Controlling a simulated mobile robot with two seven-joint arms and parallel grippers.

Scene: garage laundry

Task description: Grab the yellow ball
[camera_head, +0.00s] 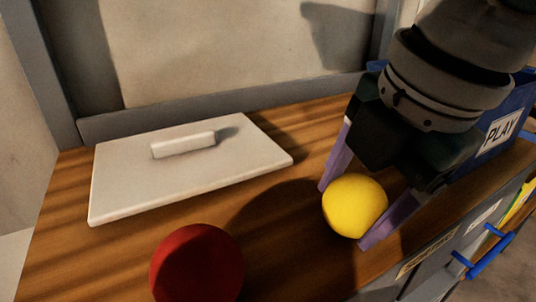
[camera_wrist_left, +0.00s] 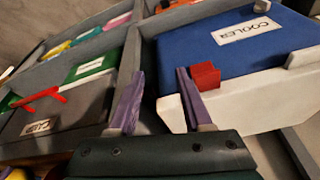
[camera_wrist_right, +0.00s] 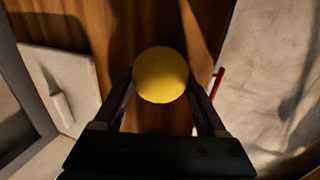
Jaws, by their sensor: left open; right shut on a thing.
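The yellow ball (camera_head: 354,205) is between the two purple fingers of my right gripper (camera_head: 350,212) in the head view, over the wooden surface. In the right wrist view the ball (camera_wrist_right: 161,75) sits between the fingertips of my right gripper (camera_wrist_right: 163,88), which is shut on it. Whether the ball touches the wood is unclear. My left gripper is outside the head view. In the left wrist view my left gripper (camera_wrist_left: 157,85) is open, with its fingers apart, in front of a blue cooler (camera_wrist_left: 250,40) with a white body.
A red ball (camera_head: 197,265) lies at the front of the wooden shelf (camera_head: 275,240). A pale flat lid (camera_head: 185,175) with a handle lies at the left. A blue bin labelled PLAY (camera_head: 505,125) stands at the right. The left wrist view shows compartments with coloured items (camera_wrist_left: 90,70).

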